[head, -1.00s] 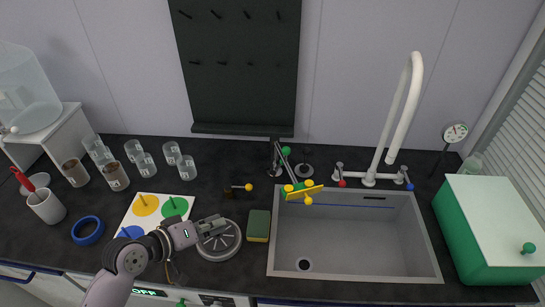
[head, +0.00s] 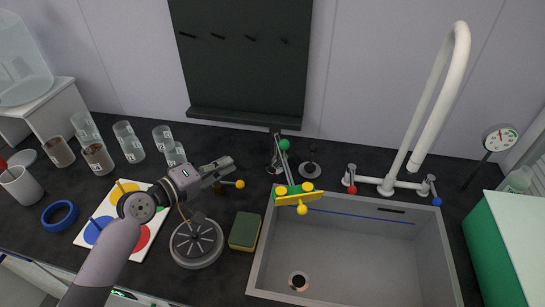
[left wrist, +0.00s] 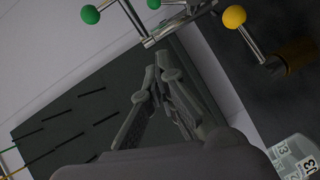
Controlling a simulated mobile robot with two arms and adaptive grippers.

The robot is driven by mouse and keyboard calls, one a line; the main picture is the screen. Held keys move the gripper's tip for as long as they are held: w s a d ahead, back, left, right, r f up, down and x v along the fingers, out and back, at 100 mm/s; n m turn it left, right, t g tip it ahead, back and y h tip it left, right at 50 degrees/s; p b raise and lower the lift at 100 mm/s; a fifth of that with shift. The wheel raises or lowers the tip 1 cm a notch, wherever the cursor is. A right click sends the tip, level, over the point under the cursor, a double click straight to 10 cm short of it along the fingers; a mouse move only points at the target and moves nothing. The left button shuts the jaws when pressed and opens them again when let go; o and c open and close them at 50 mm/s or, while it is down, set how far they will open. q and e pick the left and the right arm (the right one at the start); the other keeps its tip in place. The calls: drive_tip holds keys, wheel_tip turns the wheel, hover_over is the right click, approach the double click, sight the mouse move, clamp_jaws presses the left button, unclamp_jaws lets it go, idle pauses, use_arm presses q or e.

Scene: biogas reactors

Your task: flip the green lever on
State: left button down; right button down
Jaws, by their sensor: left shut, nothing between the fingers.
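A green ball knob (head: 284,144) sits on a small metal fitting behind the sink's left corner. The left wrist view shows a green ball (left wrist: 90,14) on a metal rod and another green ball (left wrist: 153,4) at the top edge. I cannot tell which way the lever is set. My left gripper (head: 230,163) is shut and empty, left of the green knob and apart from it, just beyond a yellow-ball lever (head: 240,184). In the left wrist view the closed fingertips (left wrist: 163,72) point up toward the metal rods, with the yellow ball (left wrist: 234,16) to their right.
A yellow-and-green piece with ball ends (head: 299,196) overhangs the sink (head: 256,268). The faucet (head: 440,90) stands behind the sink. A round grey disc (head: 196,243), a sponge (head: 244,231) and several glasses (head: 132,148) are on the dark counter. A dark pegboard (head: 245,70) rises behind.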

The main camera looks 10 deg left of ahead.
sight(278, 163)
use_arm(q)
drive_tip(key=s+d+p+x, duration=0.1)
drive_tip(key=p+x, duration=0.3)
drive_tip(key=x, duration=0.8)
drive_tip(key=shift+d+f, duration=0.35)
drive_tip(key=shift+d, duration=0.45)
